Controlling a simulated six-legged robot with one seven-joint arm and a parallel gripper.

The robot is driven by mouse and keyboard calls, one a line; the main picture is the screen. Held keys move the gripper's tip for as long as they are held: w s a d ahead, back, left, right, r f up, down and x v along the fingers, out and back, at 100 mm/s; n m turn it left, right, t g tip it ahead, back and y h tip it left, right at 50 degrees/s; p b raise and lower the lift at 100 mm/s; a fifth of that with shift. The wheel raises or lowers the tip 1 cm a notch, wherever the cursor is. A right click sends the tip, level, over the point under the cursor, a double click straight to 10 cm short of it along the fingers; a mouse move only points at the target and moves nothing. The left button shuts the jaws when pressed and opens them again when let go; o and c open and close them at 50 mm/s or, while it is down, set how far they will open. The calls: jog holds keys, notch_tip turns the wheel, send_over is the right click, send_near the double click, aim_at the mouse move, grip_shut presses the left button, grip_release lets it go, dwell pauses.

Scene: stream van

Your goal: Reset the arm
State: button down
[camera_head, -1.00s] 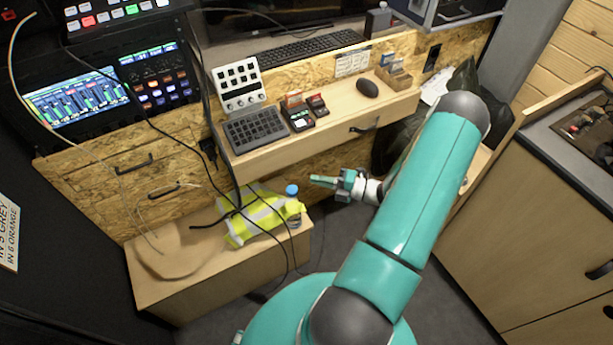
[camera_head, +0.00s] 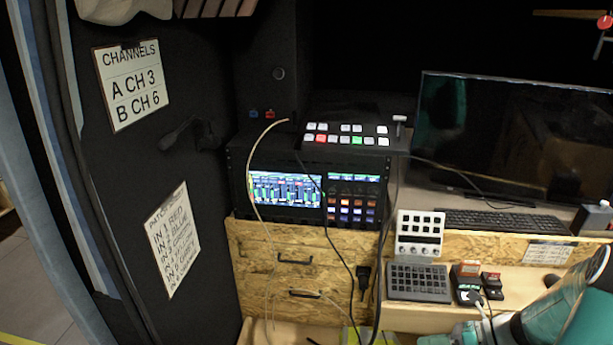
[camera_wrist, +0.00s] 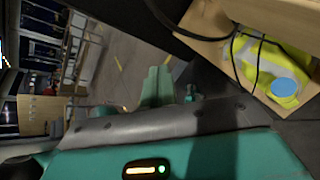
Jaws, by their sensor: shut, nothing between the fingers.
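My arm (camera_head: 570,318) is teal and enters at the lower right of the head view. My gripper (camera_head: 436,340) shows only in part, at the bottom edge of that view, in front of the desk drawers. In the wrist view its teal fingers (camera_wrist: 157,86) lie together, with nothing seen between them. The fingers stand over open floor, apart from the low bench at the right.
In the head view a keypad (camera_head: 419,282), card readers (camera_head: 466,280) and monitor (camera_head: 510,140) stand behind my arm.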

jog(key=s+a+r+n+h, duration=0.3)
jog(key=a+r+n, duration=0.2)
jog(key=n, duration=0.5)
jog(key=s+a+r+n+h, duration=0.4)
jog(key=a+r+n, duration=0.1)
jog(key=r+n, duration=0.5)
jog(key=s+a+r+n+t+h, duration=0.1)
jog(key=s+a+r+n+h, duration=0.3)
jog(key=n, duration=0.6)
notch_tip(320, 180, up, 4)
jog(key=shift+a+f, duration=0.1)
jog(key=shift+a, duration=0.95)
